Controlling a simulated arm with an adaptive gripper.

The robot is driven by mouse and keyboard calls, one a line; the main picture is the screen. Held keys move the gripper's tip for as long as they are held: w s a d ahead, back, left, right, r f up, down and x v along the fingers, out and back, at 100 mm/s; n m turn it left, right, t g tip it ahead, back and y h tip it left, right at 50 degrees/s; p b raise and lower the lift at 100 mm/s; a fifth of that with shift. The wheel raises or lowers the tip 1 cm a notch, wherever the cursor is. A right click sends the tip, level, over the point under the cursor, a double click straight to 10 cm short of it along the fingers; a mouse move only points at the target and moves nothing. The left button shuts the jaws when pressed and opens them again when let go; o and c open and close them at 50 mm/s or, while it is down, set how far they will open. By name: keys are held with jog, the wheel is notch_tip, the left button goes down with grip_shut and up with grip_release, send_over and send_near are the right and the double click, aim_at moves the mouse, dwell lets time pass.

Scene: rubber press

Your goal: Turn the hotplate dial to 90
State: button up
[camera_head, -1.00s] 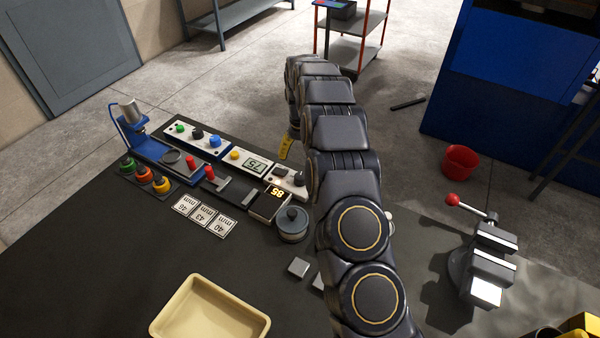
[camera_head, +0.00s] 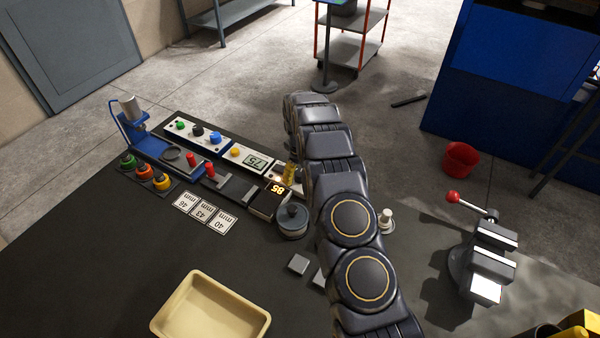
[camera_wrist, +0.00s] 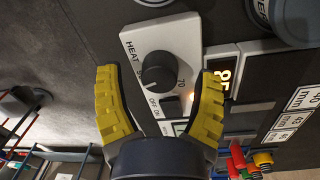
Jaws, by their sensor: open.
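The hotplate dial (camera_wrist: 158,72) is a dark round knob on a white panel (camera_wrist: 185,32) marked HEAT, with a 70 mark beside it. My gripper (camera_wrist: 160,85) has yellow ribbed fingers spread open on both sides of the dial in the wrist view. I cannot tell whether either finger touches it. In the head view my arm hides the dial; a yellow fingertip (camera_head: 289,172) shows beside the panel. The hotplate display (camera_head: 277,189) reads 85 in amber digits; it shows partly in the wrist view (camera_wrist: 222,77).
An OFF/ON switch (camera_wrist: 171,107) sits close below the dial. A round grey lidded pot (camera_head: 293,222) stands near the display.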

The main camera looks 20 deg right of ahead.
jog(key=shift+f, duration=0.15)
jog(key=c, duration=1.1)
jog(key=shift+c, duration=0.2)
jog(key=shift+n, duration=0.7)
jog(key=o, duration=1.1)
jog(key=shift+o, duration=0.2)
